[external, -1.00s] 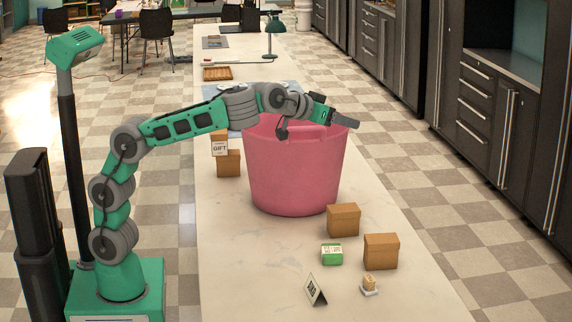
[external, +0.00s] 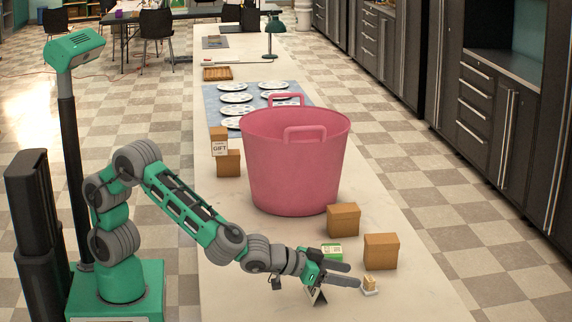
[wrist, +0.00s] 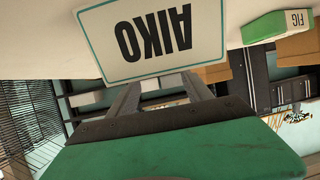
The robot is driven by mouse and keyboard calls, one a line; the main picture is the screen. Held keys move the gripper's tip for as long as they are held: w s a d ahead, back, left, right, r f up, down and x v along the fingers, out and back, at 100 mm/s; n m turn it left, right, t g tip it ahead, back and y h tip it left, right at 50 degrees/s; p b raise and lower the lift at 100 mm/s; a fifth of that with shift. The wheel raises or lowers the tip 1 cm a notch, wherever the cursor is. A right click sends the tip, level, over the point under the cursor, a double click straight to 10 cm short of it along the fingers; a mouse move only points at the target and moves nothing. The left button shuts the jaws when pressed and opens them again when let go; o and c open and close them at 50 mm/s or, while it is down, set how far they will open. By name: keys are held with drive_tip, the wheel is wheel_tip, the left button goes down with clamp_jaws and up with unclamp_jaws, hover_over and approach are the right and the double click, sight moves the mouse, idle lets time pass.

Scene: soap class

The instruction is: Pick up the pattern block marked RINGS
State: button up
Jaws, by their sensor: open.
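No mark reading RINGS can be made out. A small tan block (external: 370,282) sits on a little white dish (external: 370,292) near the front of the counter; its marking is too small to read. My gripper (external: 354,275) is open and empty, low over the counter just left of that block. In the wrist view its two fingers (wrist: 161,88) extend toward a name card (wrist: 150,38), seen upside down and reading AIKO, which hides their ends. The small block is not identifiable in the wrist view.
A green box (external: 332,247), marked FIG in the wrist view (wrist: 278,25), is close behind. Brown boxes (external: 343,219) (external: 381,251) stand beyond. A large pink tub (external: 293,165) fills the counter's middle.

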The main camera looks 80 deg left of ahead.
sight(366, 279)
drive_tip(key=p+x, duration=0.1)
drive_tip(key=x, duration=0.6)
drive_tip(key=shift+d, duration=0.2)
clamp_jaws()
